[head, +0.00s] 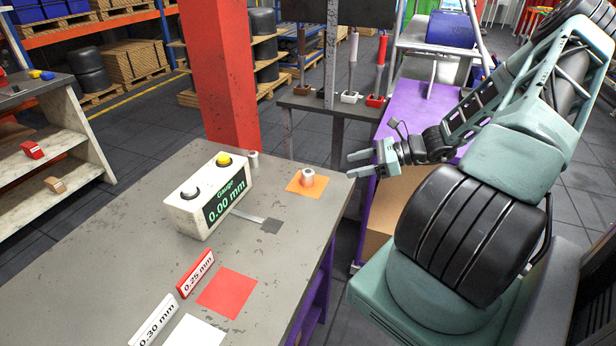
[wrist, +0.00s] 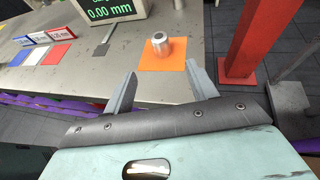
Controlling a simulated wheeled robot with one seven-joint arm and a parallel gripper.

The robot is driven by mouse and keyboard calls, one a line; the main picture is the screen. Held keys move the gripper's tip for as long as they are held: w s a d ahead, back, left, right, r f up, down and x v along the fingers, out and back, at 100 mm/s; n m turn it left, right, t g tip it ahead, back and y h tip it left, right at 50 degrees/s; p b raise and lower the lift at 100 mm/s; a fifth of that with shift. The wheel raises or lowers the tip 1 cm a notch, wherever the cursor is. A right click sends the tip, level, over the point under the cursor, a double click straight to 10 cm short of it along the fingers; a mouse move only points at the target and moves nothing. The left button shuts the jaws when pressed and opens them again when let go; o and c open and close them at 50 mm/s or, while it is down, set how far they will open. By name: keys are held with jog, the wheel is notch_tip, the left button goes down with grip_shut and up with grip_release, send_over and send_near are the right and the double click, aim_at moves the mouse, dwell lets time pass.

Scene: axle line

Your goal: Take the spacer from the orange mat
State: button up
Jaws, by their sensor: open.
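The spacer (head: 308,176) is a short silver-grey cylinder standing upright on the orange mat (head: 294,187), near the table's far right corner. In the wrist view the spacer (wrist: 160,43) stands on the orange mat (wrist: 150,62) beyond my fingertips, with a round hole in its top. My gripper (head: 352,165) is open and empty, just off the table's right edge and to the right of the spacer. In the wrist view its two fingers (wrist: 163,75) are spread wide, with a gap between them and the spacer.
A white gauge box (head: 207,195) reading 0.00 mm stands left of the orange mat, with another small grey cylinder (head: 253,159) behind it. A red mat (head: 227,292) and a white mat (head: 194,333) lie nearer, beside label signs. A red pillar (head: 219,75) rises behind the table.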

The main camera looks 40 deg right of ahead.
aim_at(309, 176)
jog(key=p+x, duration=0.2)
jog(key=x, duration=0.7)
jog(key=shift+w+a, duration=0.2)
jog(key=shift+f+p+x, duration=0.2)
jog(key=shift+p+x, duration=0.8)
jog(key=shift+x, duration=1.3)
jog(key=shift+d, duration=0.1)
jog(key=shift+c, duration=0.4)
jog(key=c, duration=1.2)
jog(key=shift+o, duration=0.3)
